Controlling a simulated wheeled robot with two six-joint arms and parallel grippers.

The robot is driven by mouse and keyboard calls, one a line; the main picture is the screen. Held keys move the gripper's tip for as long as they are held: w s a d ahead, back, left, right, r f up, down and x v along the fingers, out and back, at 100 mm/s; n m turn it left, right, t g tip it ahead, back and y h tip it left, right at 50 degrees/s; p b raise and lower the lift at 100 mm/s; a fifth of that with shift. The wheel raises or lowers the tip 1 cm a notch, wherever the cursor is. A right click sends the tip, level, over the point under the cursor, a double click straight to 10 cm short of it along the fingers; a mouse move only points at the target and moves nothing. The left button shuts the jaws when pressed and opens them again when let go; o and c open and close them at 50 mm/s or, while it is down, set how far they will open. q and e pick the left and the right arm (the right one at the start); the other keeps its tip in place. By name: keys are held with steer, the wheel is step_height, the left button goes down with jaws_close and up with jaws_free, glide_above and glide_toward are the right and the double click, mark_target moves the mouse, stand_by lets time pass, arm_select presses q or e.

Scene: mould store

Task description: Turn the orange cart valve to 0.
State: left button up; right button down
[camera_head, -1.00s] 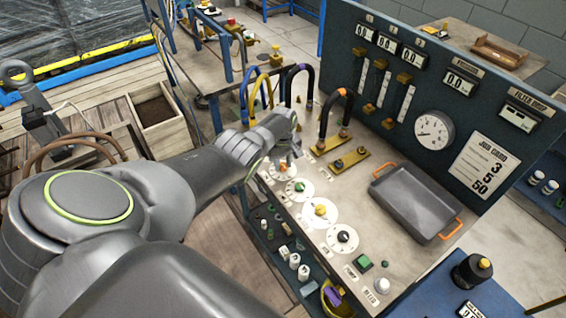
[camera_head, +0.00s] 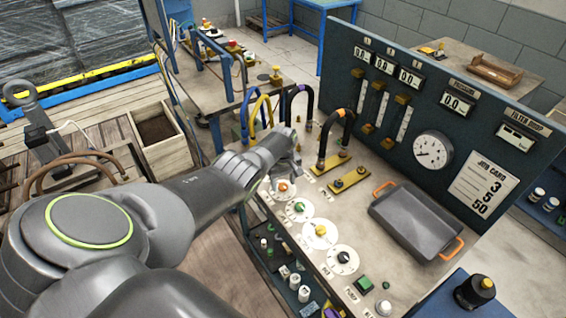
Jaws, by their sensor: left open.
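The orange valve knob (camera_head: 283,187) sits on a round white dial at the far-left end of the row of dials on the cart's bench top. My left gripper (camera_head: 286,174) is open just above and behind this knob, with its fingers close to it. I cannot tell whether they touch it. The gripper hides part of the dial, and its marks are too small to read. My right gripper is not in view.
Nearby are green (camera_head: 299,207), yellow (camera_head: 320,231) and black (camera_head: 344,256) dial knobs. Curved hoses (camera_head: 336,138) rise behind the gripper. A grey tray (camera_head: 415,222) with orange handles lies to the right. A dark gauge panel (camera_head: 470,125) stands at the back.

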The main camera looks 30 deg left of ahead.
mark_target(283, 186)
arm_select(q)
step_height(283, 186, up, 6)
steer(key=shift+f+p, duration=0.2)
steer(key=shift+p, duration=1.05)
step_height(283, 186, up, 11)
steer(key=shift+b, duration=0.35)
